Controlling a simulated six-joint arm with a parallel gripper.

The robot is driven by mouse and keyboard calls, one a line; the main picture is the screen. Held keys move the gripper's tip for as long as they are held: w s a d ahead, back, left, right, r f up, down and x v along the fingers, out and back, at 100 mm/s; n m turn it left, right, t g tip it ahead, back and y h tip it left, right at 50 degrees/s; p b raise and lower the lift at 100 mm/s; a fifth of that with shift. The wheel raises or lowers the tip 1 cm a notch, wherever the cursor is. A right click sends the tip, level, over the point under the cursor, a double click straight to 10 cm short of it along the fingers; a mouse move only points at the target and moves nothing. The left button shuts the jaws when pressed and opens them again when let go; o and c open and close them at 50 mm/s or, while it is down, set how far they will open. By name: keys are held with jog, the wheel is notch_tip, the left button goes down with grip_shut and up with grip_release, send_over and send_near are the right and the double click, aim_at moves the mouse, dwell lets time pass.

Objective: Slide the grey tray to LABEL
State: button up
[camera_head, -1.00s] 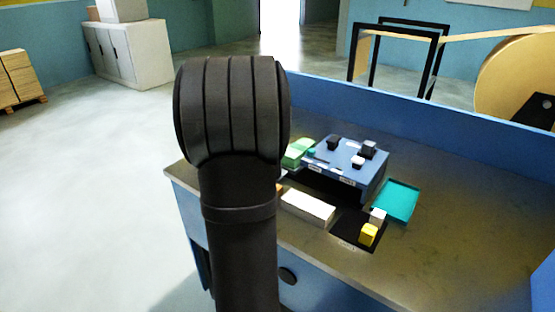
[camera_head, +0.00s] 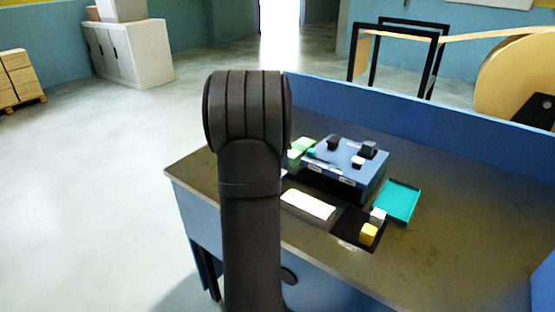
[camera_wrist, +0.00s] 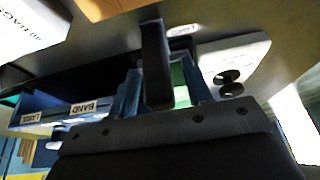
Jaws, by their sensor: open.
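A light grey flat piece (camera_wrist: 250,50) with dark round parts on it lies at the right of the wrist view; it may be the grey tray, but I cannot tell for sure. The blue rack (camera_head: 345,180) stands on the bench in the head view. Its LABEL plate (camera_wrist: 28,117) and BAND plate (camera_wrist: 83,108) show at left in the wrist view. My gripper (camera_wrist: 163,82) is open, above the bench close to the rack. A green block (camera_wrist: 181,80) shows beyond it. A dark upright bar partly covers the view there. My arm hides the gripper in the head view.
A teal tray (camera_head: 402,196) lies right of the rack. A white box (camera_head: 308,206) and a dark mat (camera_head: 346,229) with a yellow cube (camera_head: 369,234) and a pale cube lie in front. The bench's right part is clear; a blue wall (camera_head: 420,115) closes its back.

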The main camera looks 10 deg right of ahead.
grip_shut()
jog(key=shift+d, duration=0.1)
jog(key=s+d, duration=1.6)
jog(key=shift+s+d, duration=0.15)
jog(key=shift+s, duration=0.05)
jog(key=shift+s+d, duration=0.1)
grip_release()
jog(key=shift+r, duration=0.1)
jog(key=v, duration=1.7)
jog(key=shift+r, duration=0.15)
